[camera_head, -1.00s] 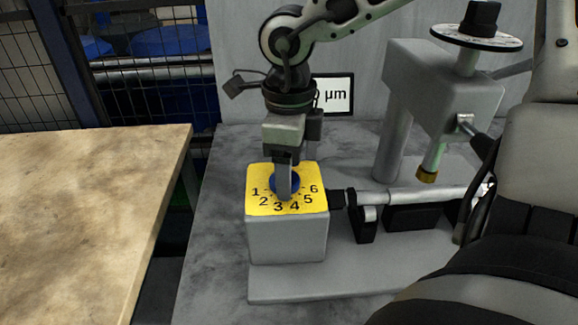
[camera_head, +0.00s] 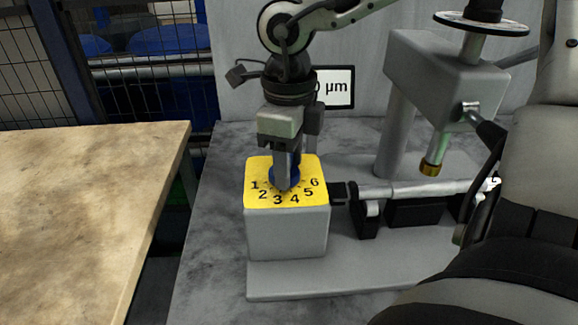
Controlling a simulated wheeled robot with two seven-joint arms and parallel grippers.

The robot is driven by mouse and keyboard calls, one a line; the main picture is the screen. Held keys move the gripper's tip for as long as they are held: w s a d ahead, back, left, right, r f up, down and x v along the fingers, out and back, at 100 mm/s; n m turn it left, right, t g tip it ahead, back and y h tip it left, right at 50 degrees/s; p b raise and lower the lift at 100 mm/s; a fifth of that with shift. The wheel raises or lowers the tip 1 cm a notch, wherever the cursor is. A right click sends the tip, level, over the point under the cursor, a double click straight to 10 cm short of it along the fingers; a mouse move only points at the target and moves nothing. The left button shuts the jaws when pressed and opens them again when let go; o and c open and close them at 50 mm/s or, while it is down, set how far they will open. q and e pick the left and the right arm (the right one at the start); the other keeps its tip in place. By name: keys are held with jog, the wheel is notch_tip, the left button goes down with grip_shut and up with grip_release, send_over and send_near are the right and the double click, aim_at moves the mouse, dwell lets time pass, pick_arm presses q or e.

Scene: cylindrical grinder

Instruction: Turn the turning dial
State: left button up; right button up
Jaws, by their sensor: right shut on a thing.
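The plate sits on a grey block (camera_head: 287,232). My right gripper (camera_head: 282,180) comes down from above and is shut on the dial. Its fingers hide much of the dial, so I cannot read its exact setting. My left gripper is not in view.
A grey grinder stand (camera_head: 435,75) with a brass-coloured tip (camera_head: 431,169) stands to the right. A horizontal shaft (camera_head: 415,190) runs beside the block. A sign reading "µm" (camera_head: 338,87) is behind. A bare tabletop (camera_head: 85,200) lies left.

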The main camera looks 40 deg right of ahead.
jog(key=m+b, duration=0.3)
jog(key=shift+a+f+b, duration=0.1)
jog(key=shift+b, duration=0.25)
jog(key=shift+m+b, duration=0.45)
jog(key=shift+m, duration=0.25)
jog(key=shift+r, duration=0.2)
jog(key=o, duration=1)
jog(key=shift+c, duration=0.2)
notch_tip(320, 180, up, 16)
jog(key=p, duration=0.2)
